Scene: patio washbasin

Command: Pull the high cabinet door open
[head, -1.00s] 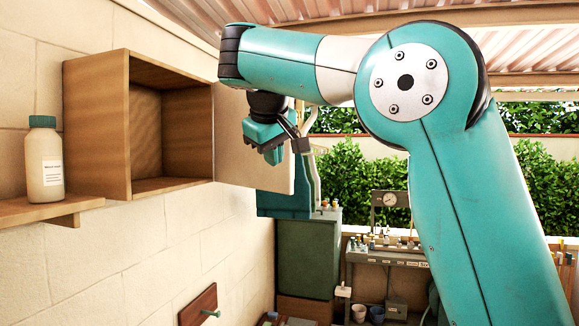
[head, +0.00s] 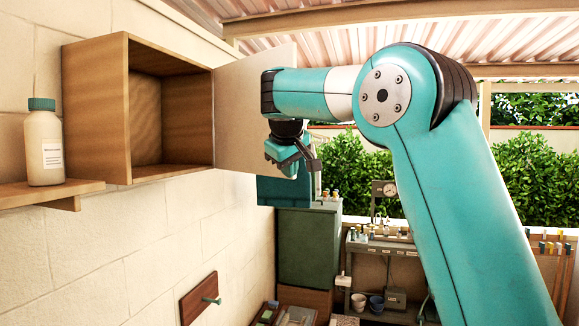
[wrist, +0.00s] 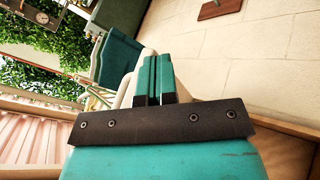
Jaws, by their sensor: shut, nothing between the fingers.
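The high wooden cabinet (head: 95,110) hangs on the left wall in the head view, its empty inside exposed. Its pale door (head: 238,125) stands swung out to the right, wide open. My gripper (head: 285,165) is in front of the door's right part, pointing down, and overlaps it in the picture. It is shut and empty. In the wrist view, the teal fingers (wrist: 155,78) lie together with nothing between them. The arm hides part of the door's right edge. I cannot make out the door's handle for sure.
A white bottle with a green cap (head: 44,145) stands on a wooden shelf (head: 90,187) left of the cabinet. A wooden plate with a green peg (head: 200,297) is on the wall below. A green cabinet (head: 308,245) and a cluttered bench (head: 385,245) stand behind.

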